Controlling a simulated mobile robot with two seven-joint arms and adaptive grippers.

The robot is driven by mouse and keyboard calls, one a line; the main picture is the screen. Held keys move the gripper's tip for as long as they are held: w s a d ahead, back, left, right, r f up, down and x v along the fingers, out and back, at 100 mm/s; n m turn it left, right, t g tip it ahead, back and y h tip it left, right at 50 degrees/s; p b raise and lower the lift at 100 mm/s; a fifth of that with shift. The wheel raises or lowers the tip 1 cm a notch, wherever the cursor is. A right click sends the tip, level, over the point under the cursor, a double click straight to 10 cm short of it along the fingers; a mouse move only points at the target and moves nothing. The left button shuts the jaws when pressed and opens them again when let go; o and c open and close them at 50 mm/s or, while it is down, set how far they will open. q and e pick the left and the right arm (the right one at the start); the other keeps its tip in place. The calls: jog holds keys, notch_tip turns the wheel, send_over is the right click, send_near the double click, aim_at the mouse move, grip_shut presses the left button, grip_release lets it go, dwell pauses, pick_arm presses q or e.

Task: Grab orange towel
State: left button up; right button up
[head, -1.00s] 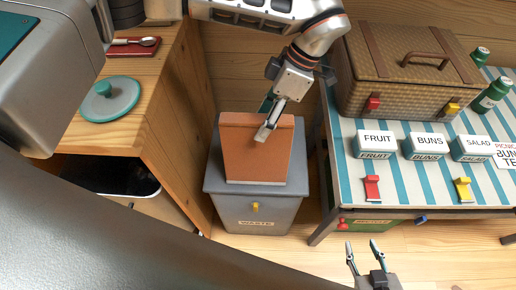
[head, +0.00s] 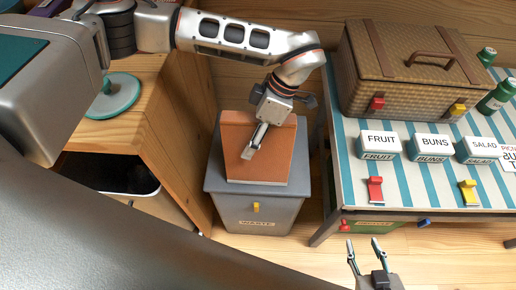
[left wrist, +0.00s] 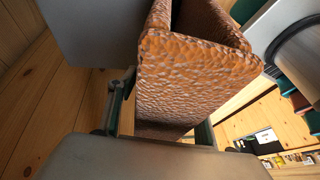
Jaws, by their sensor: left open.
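The orange towel (head: 262,165) lies folded over the top of the grey waste bin (head: 255,210). My left gripper (head: 254,143) is open over the towel's upper middle and points down at it. In the left wrist view the towel (left wrist: 190,82) is large and close, with a rough, folded surface, and reaches down between the gripper's parts. I cannot tell whether the fingers touch it. My right gripper (head: 365,250) is at the bottom of the head view, its fingers apart and empty, far from the towel.
A striped table (head: 345,170) stands right of the bin, with a wicker basket (head: 400,85) and labelled boxes. A wooden counter (head: 145,90) with a teal lid (head: 113,97) stands close on the left. Wooden floor shows in front of the bin.

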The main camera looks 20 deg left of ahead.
pick_arm(q)
jog(key=shift+f, duration=0.3)
dwell(0.5)
jog(key=c, duration=1.2)
